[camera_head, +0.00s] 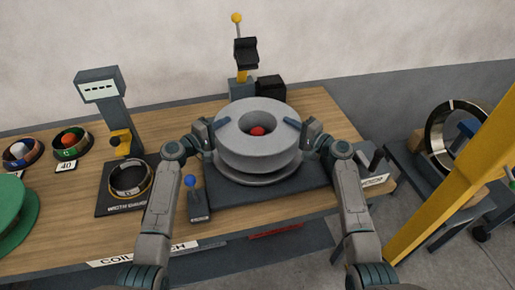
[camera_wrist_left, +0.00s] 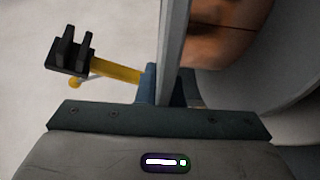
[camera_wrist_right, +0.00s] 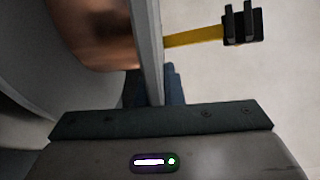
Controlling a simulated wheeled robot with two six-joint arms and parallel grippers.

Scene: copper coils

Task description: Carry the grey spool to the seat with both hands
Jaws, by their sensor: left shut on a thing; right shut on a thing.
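The grey spool (camera_head: 257,154) is upright between my two grippers, over a dark base plate (camera_head: 310,196) on the bench. A red knob (camera_head: 257,131) shows inside its centre hole. A grey disc (camera_head: 258,180) shows just under the spool; I cannot tell whether they touch. My left gripper (camera_head: 216,125) is shut on the spool's left rim. My right gripper (camera_head: 298,125) is shut on its right rim. In the left wrist view, the spool's grey flange (camera_wrist_left: 292,95) and a copper-brown surface fill the right side; the right wrist view shows the flange (camera_wrist_right: 35,60) on the left.
A yellow post device (camera_head: 243,65) stands behind the spool. A blue-knobbed lever (camera_head: 192,190) stands front left of the base. A gauge stand (camera_head: 100,88), black ring (camera_head: 130,180) and green spool (camera_head: 14,215) are left. A yellow beam (camera_head: 455,185) crosses the right.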

